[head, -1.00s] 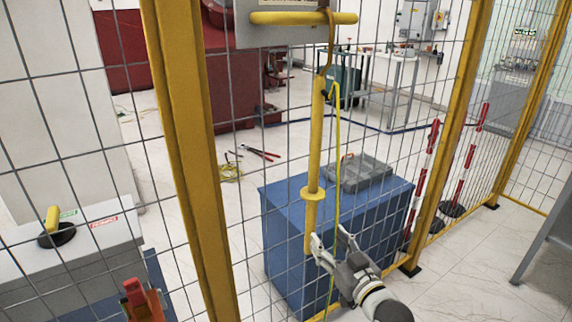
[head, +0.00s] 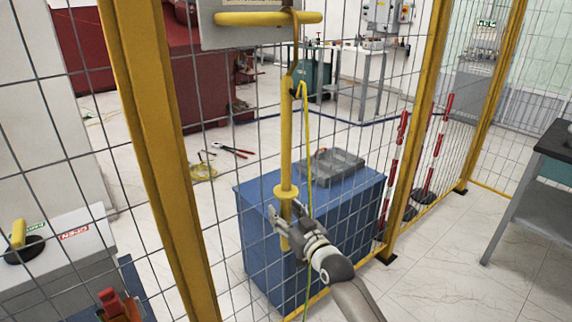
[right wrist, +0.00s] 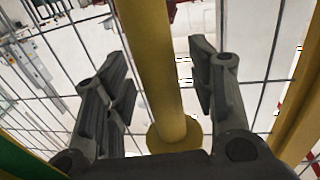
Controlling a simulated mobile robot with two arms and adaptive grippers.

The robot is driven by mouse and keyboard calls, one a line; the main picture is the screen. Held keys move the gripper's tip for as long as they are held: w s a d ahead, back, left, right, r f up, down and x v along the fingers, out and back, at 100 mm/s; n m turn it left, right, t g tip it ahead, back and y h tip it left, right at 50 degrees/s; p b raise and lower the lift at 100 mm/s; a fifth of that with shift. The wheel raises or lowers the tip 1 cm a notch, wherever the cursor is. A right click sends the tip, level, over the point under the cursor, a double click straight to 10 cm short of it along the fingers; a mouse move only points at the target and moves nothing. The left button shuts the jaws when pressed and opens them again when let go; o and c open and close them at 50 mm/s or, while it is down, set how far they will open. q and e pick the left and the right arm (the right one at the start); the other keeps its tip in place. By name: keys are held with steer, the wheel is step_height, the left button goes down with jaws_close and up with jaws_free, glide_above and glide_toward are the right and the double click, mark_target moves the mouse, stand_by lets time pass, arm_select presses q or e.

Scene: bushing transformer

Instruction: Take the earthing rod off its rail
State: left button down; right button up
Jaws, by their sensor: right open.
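The yellow earthing rod (head: 286,140) hangs upright by its hook from the yellow rail (head: 268,18) on the fence. A round collar sits low on the rod, and a green-yellow cable runs down beside it. My right gripper (head: 283,217) is at the rod's lower handle, just below the collar. In the right wrist view the rod (right wrist: 148,60) passes between the two open fingers (right wrist: 160,88), with a gap visible on both sides. The collar (right wrist: 174,135) shows near the gripper's palm. My left gripper is not in view.
The mesh fence with yellow posts (head: 160,150) stands right behind the rod. Beyond it are a blue cabinet (head: 320,225) with a grey case (head: 332,167) on top and red-white poles (head: 395,165). A grey bench (head: 540,180) stands at the right.

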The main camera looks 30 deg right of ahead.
steer(key=shift+w, duration=0.1)
jaws_close()
steer(key=shift+r, duration=0.1)
stand_by(0.3)
steer(key=shift+r, duration=0.1)
